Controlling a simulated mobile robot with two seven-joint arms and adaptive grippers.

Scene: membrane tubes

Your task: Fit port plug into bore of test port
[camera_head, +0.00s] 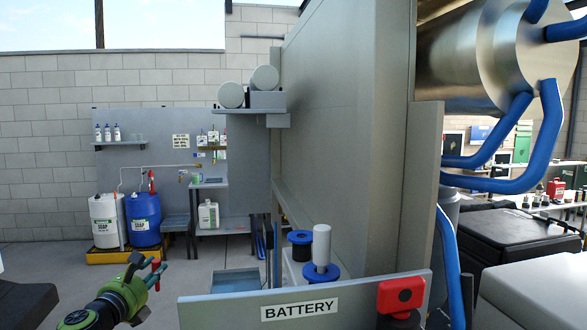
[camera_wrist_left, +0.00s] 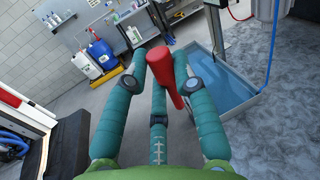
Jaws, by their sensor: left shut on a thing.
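My left gripper (camera_head: 144,270) is at the lower left of the head view, shut on a red piece, taken as the port plug (camera_head: 157,273). In the left wrist view the plug (camera_wrist_left: 164,68) is held between the teal fingers of the gripper (camera_wrist_left: 158,80). It has a thicker end and a narrower part slanting down to the right. The gripper is over open floor, apart from the grey panel to its right. I cannot make out the test port or its bore in either view. My right gripper is not in view.
A grey panel marked BATTERY (camera_head: 220,311) stands at the front, with a red block (camera_head: 401,294) at its right end. A tall grey wall (camera_head: 335,130) rises behind it. A steel vessel (camera_head: 460,60) with blue tubes is at upper right. A blue tray (camera_wrist_left: 222,85) lies on the floor.

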